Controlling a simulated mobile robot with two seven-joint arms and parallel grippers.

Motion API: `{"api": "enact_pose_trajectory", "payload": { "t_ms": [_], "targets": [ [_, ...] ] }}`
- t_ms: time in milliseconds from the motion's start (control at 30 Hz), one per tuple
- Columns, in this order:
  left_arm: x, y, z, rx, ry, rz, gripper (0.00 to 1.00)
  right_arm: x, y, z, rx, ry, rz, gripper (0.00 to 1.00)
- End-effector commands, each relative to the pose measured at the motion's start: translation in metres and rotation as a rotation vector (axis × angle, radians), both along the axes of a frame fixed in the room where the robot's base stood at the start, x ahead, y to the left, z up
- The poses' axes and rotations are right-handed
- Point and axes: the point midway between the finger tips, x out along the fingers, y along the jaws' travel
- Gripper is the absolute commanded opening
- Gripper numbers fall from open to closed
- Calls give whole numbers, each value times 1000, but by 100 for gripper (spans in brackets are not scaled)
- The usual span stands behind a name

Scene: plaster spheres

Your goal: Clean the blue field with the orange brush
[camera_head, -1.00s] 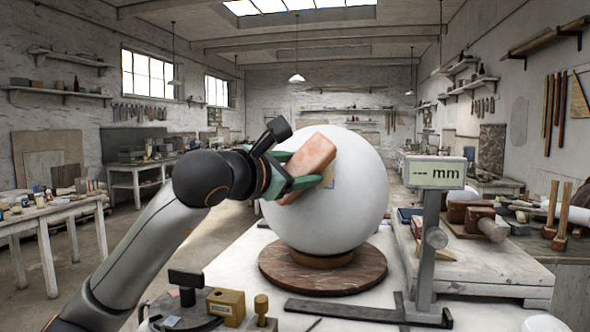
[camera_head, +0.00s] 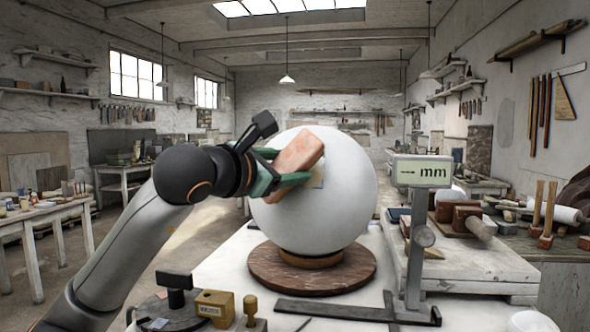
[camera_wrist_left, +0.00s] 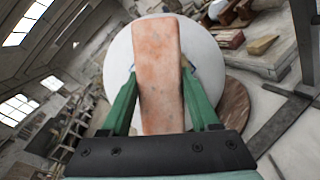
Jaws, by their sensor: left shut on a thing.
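The orange brush (camera_head: 299,152), a pinkish-orange block, is held between the green fingers of my left gripper (camera_head: 290,166). It lies tilted in front of the upper left of a large white plaster sphere (camera_head: 335,205). A small patch of the blue field (camera_head: 319,181) shows on the sphere beside the brush's lower right edge; the rest is hidden. In the left wrist view the brush (camera_wrist_left: 160,75) stands lengthwise between both fingers, covering the middle of the sphere (camera_wrist_left: 118,60). I cannot tell whether the brush touches the sphere. My right gripper is not in view.
The sphere rests on a round brown base (camera_head: 313,273) on a white table. A gauge reading "mm" (camera_head: 422,171) stands close on the right. A dark metal square (camera_head: 350,311) and small blocks (camera_head: 214,305) lie in front. Mallets (camera_head: 543,215) lie farther right.

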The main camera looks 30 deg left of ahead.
Motion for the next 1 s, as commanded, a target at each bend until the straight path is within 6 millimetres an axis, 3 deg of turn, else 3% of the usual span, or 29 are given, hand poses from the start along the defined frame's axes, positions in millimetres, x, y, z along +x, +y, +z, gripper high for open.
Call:
{"api": "enact_pose_trajectory", "payload": {
  "t_ms": [367,700,1000],
  "targets": [
    [-5,1,0,1,-2,-1,0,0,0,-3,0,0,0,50],
    [-26,-2,9,1,-3,-2,0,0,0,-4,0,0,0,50],
    [-27,-2,9,0,-2,-1,0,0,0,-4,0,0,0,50]
  ]
}}
